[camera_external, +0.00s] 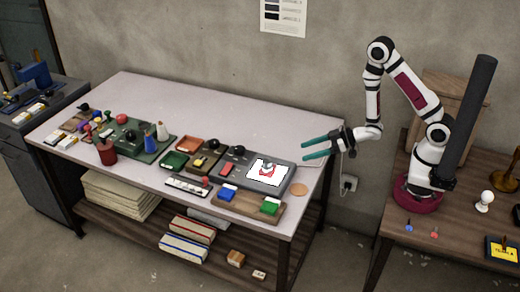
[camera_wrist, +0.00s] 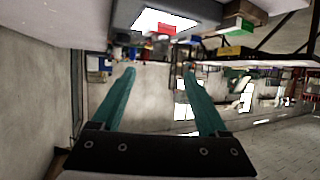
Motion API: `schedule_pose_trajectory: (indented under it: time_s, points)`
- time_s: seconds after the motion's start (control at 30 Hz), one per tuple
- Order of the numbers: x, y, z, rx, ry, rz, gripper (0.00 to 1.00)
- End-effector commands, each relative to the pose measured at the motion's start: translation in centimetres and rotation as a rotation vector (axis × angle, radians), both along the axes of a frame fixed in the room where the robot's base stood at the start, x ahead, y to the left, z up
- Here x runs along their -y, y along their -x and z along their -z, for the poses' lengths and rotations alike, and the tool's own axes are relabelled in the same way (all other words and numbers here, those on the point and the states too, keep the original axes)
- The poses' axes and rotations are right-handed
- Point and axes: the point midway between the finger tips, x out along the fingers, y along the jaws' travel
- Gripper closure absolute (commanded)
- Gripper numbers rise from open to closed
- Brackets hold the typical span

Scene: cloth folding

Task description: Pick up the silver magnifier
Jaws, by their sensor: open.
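A small silver and red thing (camera_external: 267,169) stands on a white sheet (camera_external: 258,179) on a dark grey board near the table's right end. It may be the silver magnifier, but it is too small to be sure. My gripper (camera_external: 304,147) is open and empty, with two teal fingers pointing left over the table's right end. It is up and to the right of the sheet, apart from it. In the wrist view my gripper (camera_wrist: 160,72) shows its fingers spread with nothing between them. The white sheet (camera_wrist: 160,20) with a red patch lies beyond the fingertips.
The pale table (camera_external: 240,107) has a clear back half. A wooden tray (camera_external: 247,205) with blue and green blocks lies in front of the board. Several trays, stamps and a red cup (camera_external: 106,153) crowd the left. A round tan disc (camera_external: 299,189) lies near the right edge.

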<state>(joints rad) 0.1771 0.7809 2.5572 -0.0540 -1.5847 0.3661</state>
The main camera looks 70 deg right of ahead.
Motion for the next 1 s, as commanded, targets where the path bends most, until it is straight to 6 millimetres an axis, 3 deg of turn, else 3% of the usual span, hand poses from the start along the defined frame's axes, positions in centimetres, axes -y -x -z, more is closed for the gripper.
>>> schedule_pose_trajectory:
  time_s: [0.07,0.33,0.7,0.8,1.0]
  points:
    - [-0.5,-0.5,0.3,0.016,-0.005,-0.014,0.23]
    - [-3.2,-6.8,3.1,0.019,-0.005,-0.016,0.23]
    - [-5.1,-12.2,5.4,0.019,-0.004,-0.015,0.23]
    - [-5.5,-13.3,5.9,0.019,-0.003,-0.014,0.23]
    - [-5.6,-13.5,6.0,0.017,-0.002,-0.013,0.23]
